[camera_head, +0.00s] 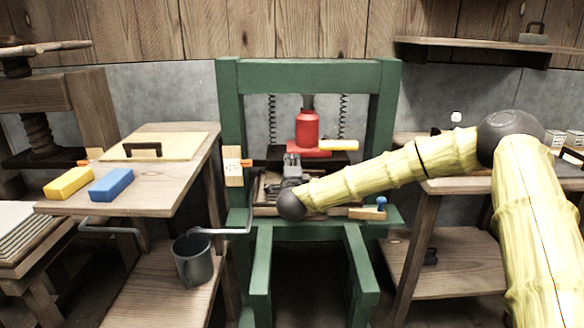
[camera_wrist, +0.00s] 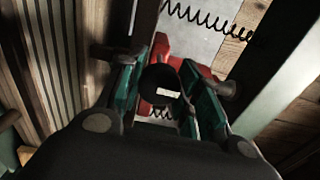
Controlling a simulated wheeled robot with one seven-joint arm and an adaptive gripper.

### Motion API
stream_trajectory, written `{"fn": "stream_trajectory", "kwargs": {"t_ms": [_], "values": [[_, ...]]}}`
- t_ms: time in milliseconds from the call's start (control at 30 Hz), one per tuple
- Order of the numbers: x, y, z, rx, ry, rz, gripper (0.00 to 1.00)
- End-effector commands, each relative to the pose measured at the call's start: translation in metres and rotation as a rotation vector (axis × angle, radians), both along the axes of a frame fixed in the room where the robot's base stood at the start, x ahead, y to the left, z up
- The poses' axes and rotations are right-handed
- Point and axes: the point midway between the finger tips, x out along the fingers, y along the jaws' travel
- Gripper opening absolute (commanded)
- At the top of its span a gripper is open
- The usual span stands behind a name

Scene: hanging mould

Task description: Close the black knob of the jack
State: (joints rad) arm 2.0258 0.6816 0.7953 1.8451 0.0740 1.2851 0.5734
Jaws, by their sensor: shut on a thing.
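The red jack (camera_head: 308,130) stands inside the green press frame. In the wrist view its red base (camera_wrist: 197,68) shows behind the fingers. My gripper (camera_head: 291,162) reaches in at the front left of the jack. In the wrist view, the green finger pads of my gripper (camera_wrist: 160,90) lie on both sides of the round black knob (camera_wrist: 160,78), with a small pale mark below it. The gripper is shut on this knob. The knob cannot be made out in the head view, where my gripper and wrist cover that area.
The green frame (camera_head: 229,95) has uprights on both sides and coil springs (camera_head: 272,118) inside. A yellow block (camera_head: 338,145) sits right of the jack. A blue-knobbed piece (camera_head: 381,203) is at the front right.

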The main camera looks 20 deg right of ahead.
Motion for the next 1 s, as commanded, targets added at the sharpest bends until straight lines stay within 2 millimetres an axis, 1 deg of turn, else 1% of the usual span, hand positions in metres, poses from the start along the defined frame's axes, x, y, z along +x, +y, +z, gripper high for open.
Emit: {"fn": "stream_trajectory", "kwargs": {"t_ms": [33, 67, 100, 167, 467, 600, 667, 767, 1000], "values": [[-0.001, 0.000, -0.003, 0.000, 0.004, 0.000, 0.11], [-0.001, 0.000, -0.003, 0.000, 0.004, 0.000, 0.40], [-0.001, 0.000, -0.003, 0.000, 0.004, 0.000, 0.47], [-0.001, 0.000, -0.002, 0.000, 0.003, 0.000, 0.58], [0.000, 0.000, -0.001, -0.001, 0.001, 0.000, 0.58], [-0.006, 0.002, -0.001, -0.001, 0.001, 0.000, 0.58], [-0.012, 0.004, 0.000, -0.001, 0.001, 0.001, 0.58], [-0.026, 0.008, 0.000, -0.001, 0.001, 0.001, 0.58], [-0.069, 0.020, -0.001, -0.001, 0.002, 0.002, 0.58]]}}
